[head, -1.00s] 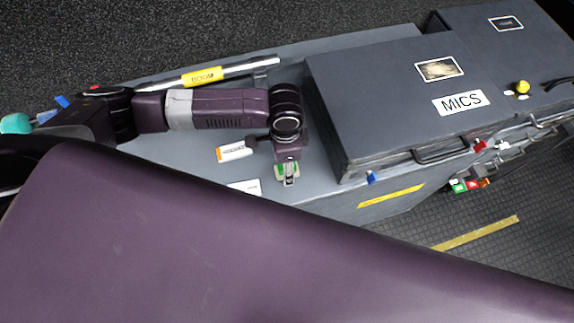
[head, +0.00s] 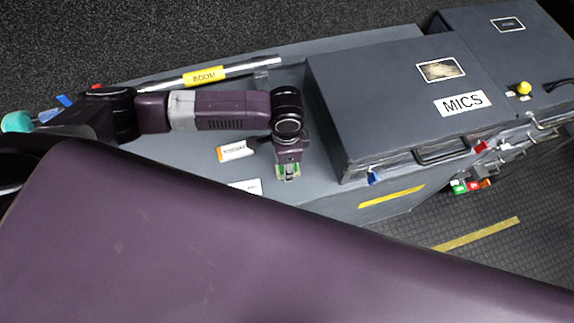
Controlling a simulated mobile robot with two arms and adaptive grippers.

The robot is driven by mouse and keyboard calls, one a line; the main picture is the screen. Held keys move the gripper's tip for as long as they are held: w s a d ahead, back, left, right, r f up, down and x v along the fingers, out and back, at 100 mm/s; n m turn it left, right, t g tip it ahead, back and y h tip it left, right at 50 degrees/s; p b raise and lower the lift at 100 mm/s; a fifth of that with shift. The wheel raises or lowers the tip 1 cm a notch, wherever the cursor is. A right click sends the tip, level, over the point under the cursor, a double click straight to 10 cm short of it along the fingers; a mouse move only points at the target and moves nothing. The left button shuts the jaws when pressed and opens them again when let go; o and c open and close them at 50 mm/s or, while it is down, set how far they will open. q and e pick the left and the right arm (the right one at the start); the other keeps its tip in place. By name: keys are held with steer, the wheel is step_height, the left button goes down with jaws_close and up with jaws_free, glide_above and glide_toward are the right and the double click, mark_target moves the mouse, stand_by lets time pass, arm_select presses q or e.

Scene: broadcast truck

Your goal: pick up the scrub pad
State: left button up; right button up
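The scrub pad appears as a small green and pale piece (head: 283,178) on the grey case top, left of the MICS case. It is mostly hidden under my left gripper (head: 289,172), which points down right over it. The fingers are small and overlap the green in this view. I cannot tell whether they are open around the pad or shut on it, or whether the pad touches the surface. My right gripper is not in view.
The grey MICS case (head: 385,95) stands close to the right of my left gripper. A white and orange packet (head: 235,150) and a white card (head: 246,187) lie to its left. A pole labelled BOOM (head: 205,76) lies behind. My purple body hides the front.

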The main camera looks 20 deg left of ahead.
arm_select(q)
step_height(320, 180, up, 20)
steer(key=shift+b, duration=0.45)
